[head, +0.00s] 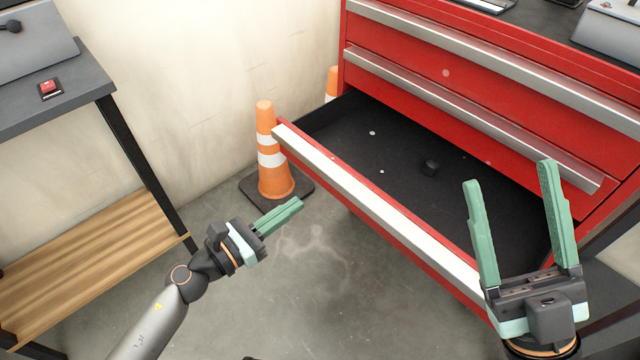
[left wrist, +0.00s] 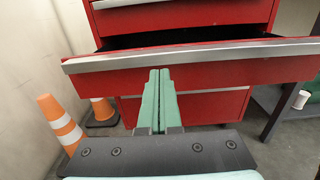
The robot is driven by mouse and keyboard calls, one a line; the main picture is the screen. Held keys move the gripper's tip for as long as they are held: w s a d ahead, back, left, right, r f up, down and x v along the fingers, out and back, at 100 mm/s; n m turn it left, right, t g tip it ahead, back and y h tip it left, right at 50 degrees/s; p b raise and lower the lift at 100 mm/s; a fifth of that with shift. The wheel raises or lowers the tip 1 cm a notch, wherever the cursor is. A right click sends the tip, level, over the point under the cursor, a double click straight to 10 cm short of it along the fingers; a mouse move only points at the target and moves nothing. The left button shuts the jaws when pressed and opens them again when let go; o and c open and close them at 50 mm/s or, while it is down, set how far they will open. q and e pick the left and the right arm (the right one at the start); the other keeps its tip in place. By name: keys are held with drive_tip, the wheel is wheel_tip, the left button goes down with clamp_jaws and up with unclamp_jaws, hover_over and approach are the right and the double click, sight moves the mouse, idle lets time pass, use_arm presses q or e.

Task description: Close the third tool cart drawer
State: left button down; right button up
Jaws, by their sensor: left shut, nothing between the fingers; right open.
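The red tool cart (head: 480,55) has its third drawer (head: 375,205) pulled out, with two shut drawers above it. My right gripper (head: 508,175) is open and empty, over the right end of the open drawer.
An orange and white traffic cone (head: 273,165) stands beside the drawer's left corner, with another cone (head: 332,82) behind. A workbench with a wooden lower shelf (head: 90,260) is at the left. Concrete floor (head: 300,310) is clear before the drawer.

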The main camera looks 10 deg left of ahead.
sight(332, 179)
use_arm(q)
drive_tip(key=x, duration=0.7)
drive_tip(key=shift+w+d, duration=0.3)
drive_tip(key=shift+w, duration=0.05)
use_arm(e)
drive_tip(key=shift+d+r, duration=0.1)
drive_tip(key=shift+r, duration=0.25)
